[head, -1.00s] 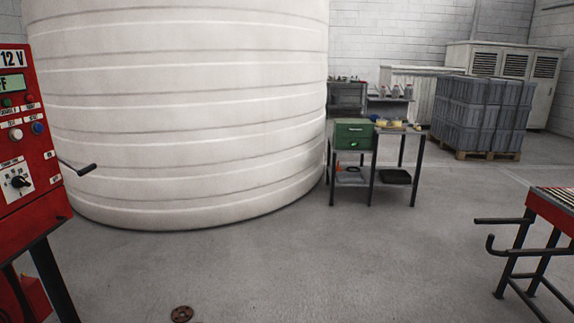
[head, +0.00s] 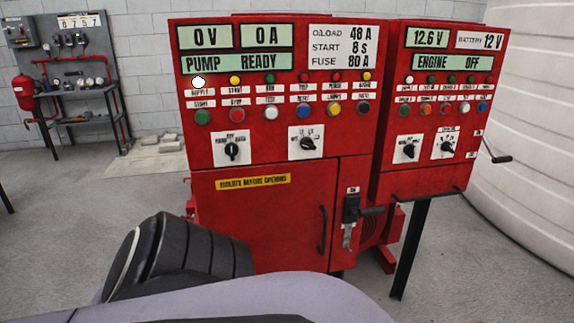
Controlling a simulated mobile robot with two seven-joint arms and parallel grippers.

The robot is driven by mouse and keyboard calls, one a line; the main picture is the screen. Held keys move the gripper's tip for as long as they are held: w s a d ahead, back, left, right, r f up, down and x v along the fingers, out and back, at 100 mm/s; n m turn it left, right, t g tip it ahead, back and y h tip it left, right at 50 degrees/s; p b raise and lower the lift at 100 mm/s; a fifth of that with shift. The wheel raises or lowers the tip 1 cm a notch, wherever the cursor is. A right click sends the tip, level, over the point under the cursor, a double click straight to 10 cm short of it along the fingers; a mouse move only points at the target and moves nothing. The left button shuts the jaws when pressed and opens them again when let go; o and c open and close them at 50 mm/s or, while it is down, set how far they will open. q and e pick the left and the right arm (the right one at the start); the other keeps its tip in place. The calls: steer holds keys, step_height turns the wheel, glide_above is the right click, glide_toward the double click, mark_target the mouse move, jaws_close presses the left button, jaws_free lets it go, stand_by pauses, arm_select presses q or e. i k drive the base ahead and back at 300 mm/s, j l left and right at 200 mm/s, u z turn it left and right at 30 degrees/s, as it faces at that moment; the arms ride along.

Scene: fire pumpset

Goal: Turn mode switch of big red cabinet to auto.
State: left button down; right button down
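The big red cabinet (head: 260,225) stands in the middle of the head view, front facing me, door shut. Its displays read 0 V, 0 A and PUMP READY. Below the lamps and push buttons are two black rotary switches on white plates, a left one (head: 231,150) and a right one (head: 307,144). The left knob looks roughly upright; the right knob is turned sideways. Their small labels are too blurred to read, so I cannot tell which is the mode switch. My arm fills the bottom foreground and hides the cabinet's lower left. Neither gripper shows.
A smaller red cabinet (head: 430,185) reading ENGINE OFF stands close on the right, with a crank handle (head: 497,152) sticking out. A white tank (head: 535,120) stands right; a wall panel (head: 75,55) stands back left.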

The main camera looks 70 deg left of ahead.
mark_target(231, 149)
steer(key=u, duration=2.4)
